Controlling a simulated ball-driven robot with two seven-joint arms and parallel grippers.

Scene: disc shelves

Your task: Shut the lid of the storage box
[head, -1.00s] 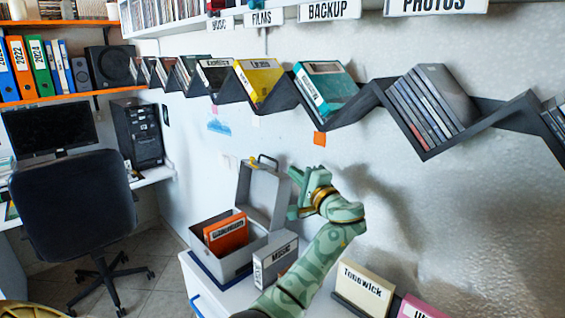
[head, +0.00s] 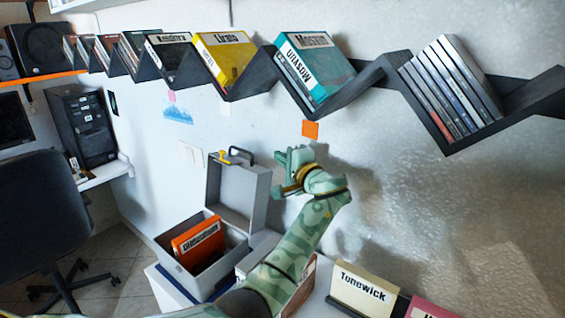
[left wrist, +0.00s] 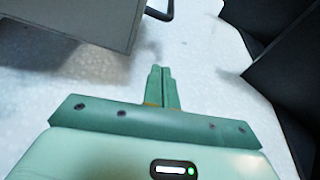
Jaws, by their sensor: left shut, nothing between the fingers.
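The grey storage box (head: 197,279) stands open on a white surface, with an orange case (head: 198,245) inside. Its lid (head: 238,194) stands upright at the back, with a dark handle (head: 240,152) and a yellow latch on its top edge. My left gripper (head: 284,160) is shut and empty, just right of the lid's upper part; a small gap shows between them. In the left wrist view the shut fingers (left wrist: 161,80) point toward the white wall, and a grey panel, apparently the lid (left wrist: 75,20), fills the upper left. My right gripper is not in view.
A dark zigzag shelf (head: 378,80) with disc cases runs along the wall above the gripper. A Tonewick case (head: 365,287) stands at the front right. An office chair (head: 45,215) is at the left.

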